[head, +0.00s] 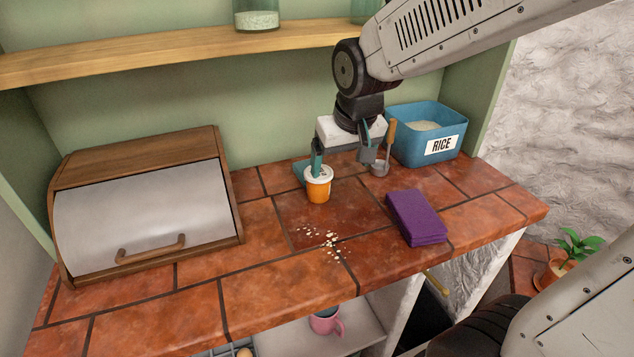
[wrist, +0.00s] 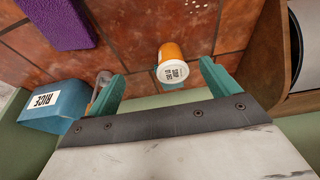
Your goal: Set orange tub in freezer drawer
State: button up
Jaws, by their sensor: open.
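The orange tub (head: 318,188) with a white lid stands on the tiled counter, below and in front of my gripper. In the wrist view the tub (wrist: 171,56) shows its labelled lid, between and just beyond the fingertips. My gripper (head: 343,155) is open, with its teal fingers on either side; in the wrist view the gripper (wrist: 163,75) has nothing between its fingers. One finger overlaps the tub's lid in the head view, and I cannot tell if it touches. No freezer drawer can be made out in either view.
A blue rice bin (head: 428,134) and a metal scoop (head: 382,158) stand right of my gripper. A purple folded cloth (head: 416,217) lies front right, crumbs (head: 330,240) in front. A bread box (head: 145,205) fills the left. A shelf (head: 180,55) runs above; a pink mug (head: 327,322) sits below.

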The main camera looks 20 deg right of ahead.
aim_at(322, 176)
jog(key=shift+t, duration=0.4)
jog(key=w+f, duration=0.1)
jog(key=w, duration=0.1)
jog(key=w+a+f, duration=0.1)
jog(key=w, duration=0.1)
jog(key=w+f, duration=0.1)
jog(key=w, duration=0.1)
jog(key=shift+w+a+f, duration=0.2)
jog(key=shift+w+f, duration=0.15)
jog(key=shift+f, duration=0.05)
jog(key=x, duration=0.7)
jog(key=shift+w, duration=0.25)
jog(key=c, duration=1.3)
jog(key=shift+o, duration=0.2)
jog(key=shift+r, duration=0.1)
